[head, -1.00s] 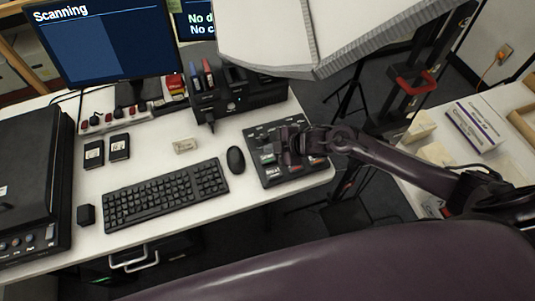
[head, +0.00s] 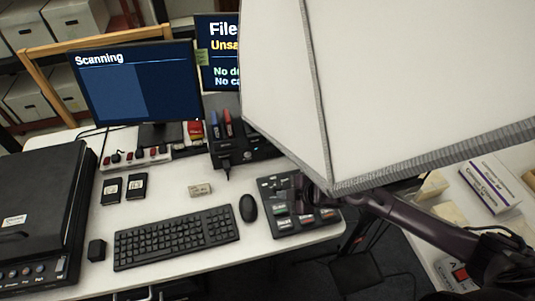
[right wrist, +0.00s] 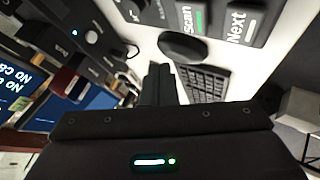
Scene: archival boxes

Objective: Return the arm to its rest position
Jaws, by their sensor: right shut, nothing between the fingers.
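My right arm reaches in from the right in the head view, and its gripper (head: 300,190) is over the dark button panel (head: 272,189) at the desk's right end, partly hidden by a large white panel. In the right wrist view the fingers (right wrist: 160,84) are closed together with nothing between them. Large buttons marked "Scan" (right wrist: 190,38) and "Next" (right wrist: 237,22) show beyond the fingers, apart from them in the picture. My left gripper is not in view.
A keyboard (head: 175,237), a mouse (head: 248,208) and a scanner (head: 38,215) are on the white desk. A monitor (head: 135,85) reads "Scanning". The white panel (head: 400,80) with a grey edge fills the upper right. A box (head: 490,185) lies on the right table.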

